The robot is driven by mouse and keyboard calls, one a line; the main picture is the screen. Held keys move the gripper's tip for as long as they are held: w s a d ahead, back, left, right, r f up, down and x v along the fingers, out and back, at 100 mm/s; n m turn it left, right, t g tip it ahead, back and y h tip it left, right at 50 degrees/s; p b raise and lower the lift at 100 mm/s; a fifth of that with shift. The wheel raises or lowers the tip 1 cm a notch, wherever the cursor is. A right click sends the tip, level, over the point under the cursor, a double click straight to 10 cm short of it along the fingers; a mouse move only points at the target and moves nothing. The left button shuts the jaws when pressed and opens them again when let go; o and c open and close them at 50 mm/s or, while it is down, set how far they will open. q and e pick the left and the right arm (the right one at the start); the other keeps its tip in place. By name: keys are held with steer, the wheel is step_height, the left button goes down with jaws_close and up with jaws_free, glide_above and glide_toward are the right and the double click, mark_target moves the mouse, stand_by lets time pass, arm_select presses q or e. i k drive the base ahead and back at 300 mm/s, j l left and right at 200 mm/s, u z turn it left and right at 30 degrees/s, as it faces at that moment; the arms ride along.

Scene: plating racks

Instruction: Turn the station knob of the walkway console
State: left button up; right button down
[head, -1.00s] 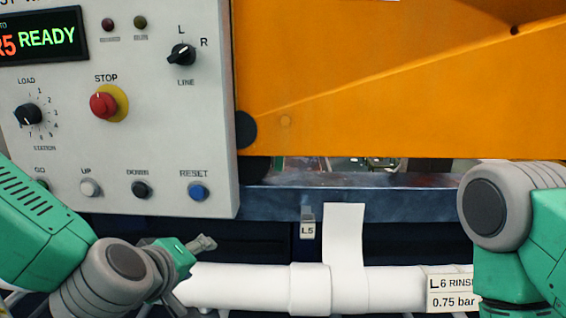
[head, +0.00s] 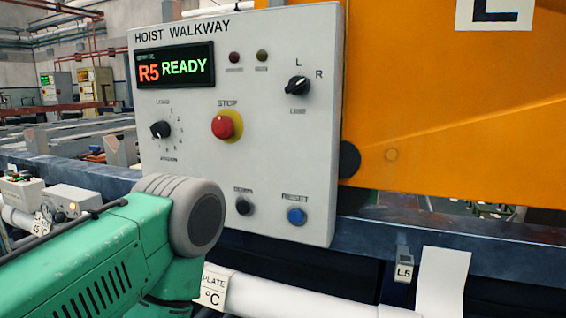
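The walkway console (head: 275,150) is an upright pale panel headed HOIST WALKWAY. Its station knob (head: 160,130) is a small black rotary knob at the panel's left, inside a ring of small numbers, with LOAD above it. A light mark shows on the knob's left side; its exact setting is too small to read. The display (head: 175,67) reads R5 READY. My green left arm fills the lower left, its grey joint in front of the panel's lower left corner and hiding some buttons. Neither gripper is in view.
The panel also carries a red stop button (head: 223,126), a line selector (head: 298,85), a black button (head: 243,206) and a blue reset button (head: 296,216). An orange machine cover (head: 460,100) stands at the right. A white pipe (head: 290,300) runs below.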

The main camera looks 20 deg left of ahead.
mark_target(160, 129)
steer(key=u, duration=1.35)
